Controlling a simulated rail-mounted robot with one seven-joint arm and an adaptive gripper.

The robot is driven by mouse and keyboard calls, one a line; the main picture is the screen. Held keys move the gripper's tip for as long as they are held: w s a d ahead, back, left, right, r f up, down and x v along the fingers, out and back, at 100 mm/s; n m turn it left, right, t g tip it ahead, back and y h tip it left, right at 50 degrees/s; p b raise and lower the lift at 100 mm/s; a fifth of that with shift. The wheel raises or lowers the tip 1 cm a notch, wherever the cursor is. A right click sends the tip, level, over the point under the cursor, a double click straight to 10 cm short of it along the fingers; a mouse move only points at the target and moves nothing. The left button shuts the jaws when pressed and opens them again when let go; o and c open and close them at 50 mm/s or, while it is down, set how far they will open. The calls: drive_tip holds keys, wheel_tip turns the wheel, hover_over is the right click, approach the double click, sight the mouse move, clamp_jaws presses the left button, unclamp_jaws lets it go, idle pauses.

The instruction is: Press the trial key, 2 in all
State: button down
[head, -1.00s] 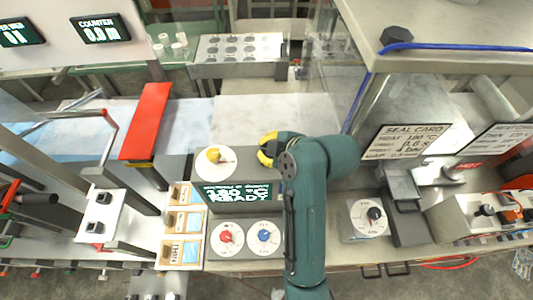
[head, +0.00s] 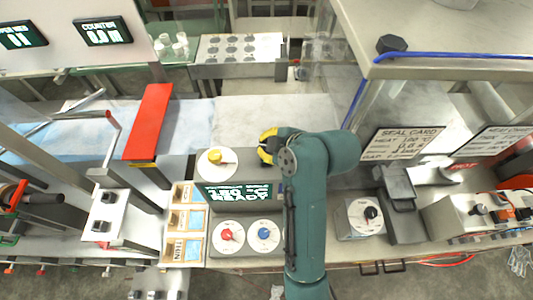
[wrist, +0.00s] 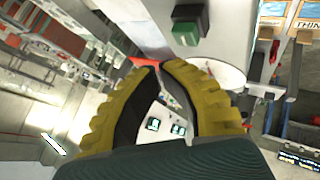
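A green-topped block on a dark base (wrist: 187,35), which looks like a key, shows in the wrist view just beyond my fingertips. I cannot read a label on it, so I cannot tell if it is the trial key, and I cannot pick it out in the head view. My gripper (head: 268,146) is right of the white dial with a yellow knob (head: 214,157). In the wrist view its yellow fingers (wrist: 160,67) have their tips together, with nothing seen between them. The fingertips appear apart from the green block. My arm hides part of the bench.
A display (head: 238,193) reads READY, above a red knob (head: 227,235) and a blue knob (head: 264,233). A red bar (head: 149,121) stands left. Labelled bins (head: 185,222) sit front left. A dial box (head: 358,218) stands right. Pale film (head: 275,120) lies behind my gripper.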

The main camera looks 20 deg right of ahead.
drive_tip(key=shift+r+p, duration=1.35)
drive_tip(key=shift+r, duration=0.75)
